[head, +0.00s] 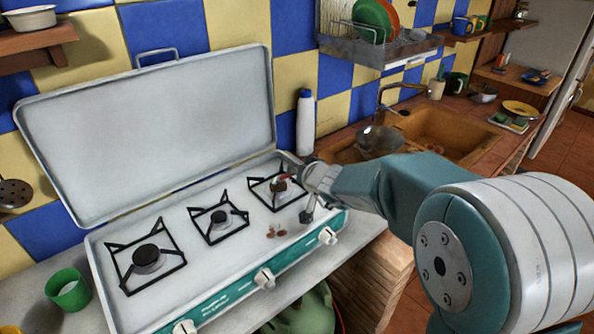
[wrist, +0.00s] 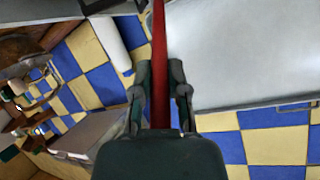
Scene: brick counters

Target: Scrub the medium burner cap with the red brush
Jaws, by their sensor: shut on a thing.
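My gripper (head: 305,175) is over the right end of the white camping stove (head: 180,285). It is shut on the red brush (head: 286,177), and the red handle also shows between the fingers in the wrist view (wrist: 159,40). The brush reaches left to the right burner cap (head: 279,186); I cannot tell whether it touches it. The middle burner cap (head: 218,216) and the left burner cap (head: 147,255) sit under black grates, clear of the arm. The left cap looks largest. The brush head is not clear in either view.
The stove lid (head: 150,130) stands open behind the burners. A white bottle (head: 305,122) stands behind the stove's right end. A green cup (head: 68,289) stands left. Brown spots (head: 276,231) mark the stovetop.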

